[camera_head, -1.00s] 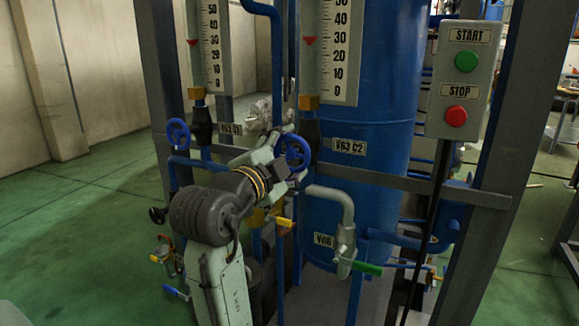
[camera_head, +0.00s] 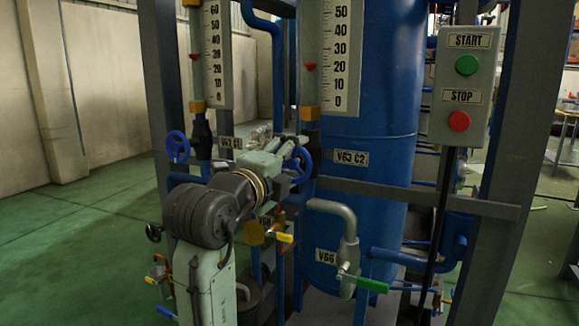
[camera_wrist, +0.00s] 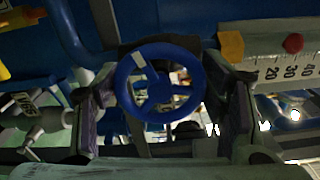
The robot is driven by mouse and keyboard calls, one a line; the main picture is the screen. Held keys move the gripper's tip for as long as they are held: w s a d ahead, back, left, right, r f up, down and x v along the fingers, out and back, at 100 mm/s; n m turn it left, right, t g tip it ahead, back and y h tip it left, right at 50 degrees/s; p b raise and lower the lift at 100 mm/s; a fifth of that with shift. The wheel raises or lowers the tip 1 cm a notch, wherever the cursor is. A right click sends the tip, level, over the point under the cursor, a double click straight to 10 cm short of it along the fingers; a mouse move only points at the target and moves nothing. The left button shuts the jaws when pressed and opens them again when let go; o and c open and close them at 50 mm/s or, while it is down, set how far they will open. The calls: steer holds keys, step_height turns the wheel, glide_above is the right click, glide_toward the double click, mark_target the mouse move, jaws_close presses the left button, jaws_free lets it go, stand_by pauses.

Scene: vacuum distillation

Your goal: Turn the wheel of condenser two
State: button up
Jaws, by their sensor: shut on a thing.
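The blue wheel of condenser two (camera_head: 302,164) is on the pipe beside the "V63 C2" label (camera_head: 351,158). In the wrist view it faces me as a blue ring (camera_wrist: 196,66) with a pale mark at its upper left. My gripper (camera_wrist: 160,100) has one dark finger on each side of this wheel, closed on its rim. In the head view my gripper (camera_head: 288,150) is at the wheel, partly hidden by my own wrist. The exact finger contact is not clear.
A second blue wheel (camera_head: 177,146) is at left, near another label (camera_head: 230,143). The V66 valve with green handle (camera_head: 366,284) and yellow-handled valves (camera_head: 284,237) sit below. A START/STOP box (camera_head: 464,86) is at right. Gauge scales (camera_head: 341,60) stand above.

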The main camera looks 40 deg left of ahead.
stand_by(0.3)
steer(key=o, duration=1.2)
steer(key=v, duration=1.2)
